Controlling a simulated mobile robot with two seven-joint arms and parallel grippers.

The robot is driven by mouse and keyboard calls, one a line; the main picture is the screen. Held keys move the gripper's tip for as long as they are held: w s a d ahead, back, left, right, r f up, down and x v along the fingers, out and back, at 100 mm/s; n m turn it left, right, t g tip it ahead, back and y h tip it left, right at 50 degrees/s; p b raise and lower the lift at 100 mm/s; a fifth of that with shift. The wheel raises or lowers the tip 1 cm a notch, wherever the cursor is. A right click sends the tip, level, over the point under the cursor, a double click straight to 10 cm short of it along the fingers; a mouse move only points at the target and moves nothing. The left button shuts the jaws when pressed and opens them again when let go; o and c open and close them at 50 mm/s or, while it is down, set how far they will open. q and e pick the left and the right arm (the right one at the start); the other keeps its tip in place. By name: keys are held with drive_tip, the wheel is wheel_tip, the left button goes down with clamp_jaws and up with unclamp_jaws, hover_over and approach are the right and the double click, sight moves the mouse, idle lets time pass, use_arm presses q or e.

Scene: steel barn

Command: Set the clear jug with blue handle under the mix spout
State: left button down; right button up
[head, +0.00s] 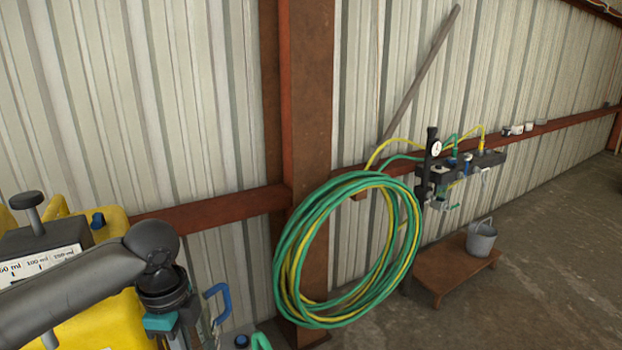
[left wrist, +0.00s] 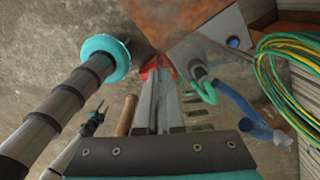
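The jug's blue handle (head: 218,302) shows at the lower left of the head view, close beside my left wrist; the clear body is mostly hidden. A curved blue handle (left wrist: 242,108) also shows in the left wrist view, right of my left gripper (left wrist: 157,68). The gripper's two fingers lie side by side, with red tips close together, and nothing is visible between them. A dark gripper (left wrist: 97,117), apparently my right, is small at the left; its finger state is unclear. The grey mixing unit (head: 462,168) hangs on the far wall; I cannot single out its mix spout.
A metal bucket (head: 481,240) stands on a low brown platform (head: 437,276) below the unit. A coiled green and yellow hose (head: 283,257) hangs on the wall post (head: 306,90). Yellow containers (head: 117,222) crowd the left. The floor at right is clear.

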use_arm(q)
drive_tip(key=s+d+f+n+b, duration=0.5)
drive_tip(key=n+b, duration=0.6)
drive_tip(key=n, duration=0.7)
drive_tip(key=shift+s+d+f, duration=0.15)
drive_tip(key=shift+s, duration=1.25)
